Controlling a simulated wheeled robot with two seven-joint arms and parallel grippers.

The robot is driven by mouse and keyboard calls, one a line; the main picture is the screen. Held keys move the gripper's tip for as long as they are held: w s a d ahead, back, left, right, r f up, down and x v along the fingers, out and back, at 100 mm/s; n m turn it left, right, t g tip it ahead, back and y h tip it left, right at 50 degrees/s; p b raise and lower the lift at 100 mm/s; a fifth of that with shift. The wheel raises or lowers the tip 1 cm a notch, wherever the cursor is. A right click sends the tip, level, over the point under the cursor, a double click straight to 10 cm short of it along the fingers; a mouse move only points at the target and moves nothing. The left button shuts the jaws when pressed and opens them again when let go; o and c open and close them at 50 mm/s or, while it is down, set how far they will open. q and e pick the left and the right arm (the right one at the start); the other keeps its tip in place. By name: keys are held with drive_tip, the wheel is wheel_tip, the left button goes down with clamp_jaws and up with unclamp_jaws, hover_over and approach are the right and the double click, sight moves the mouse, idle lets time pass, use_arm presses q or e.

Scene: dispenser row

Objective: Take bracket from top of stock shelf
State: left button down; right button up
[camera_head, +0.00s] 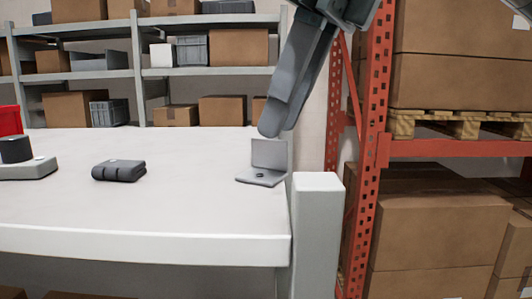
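The bracket (268,153) is a small grey L-shaped piece with a flat base, a dark spot on the base and an upright plate. It stands near the right end of the white top of the stock shelf (200,215). My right gripper (272,128) comes in from the top and points down. Its tip appears just above the bracket's upright plate in the picture. I cannot tell whether they touch. The fingers overlap from this side, so their opening is hidden. My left gripper is not in view.
A dark folded bundle (119,170) lies left of the bracket, with a black cylinder (16,149) on a grey block farther left. A white post (318,230) stands at the right front corner. An orange rack (372,150) with boxes is to the right.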

sight(269, 157)
drive_tip(key=shift+p+x, duration=0.55)
drive_tip(key=shift+x, duration=0.95)
drive_tip(key=shift+w, duration=0.1)
clamp_jaws()
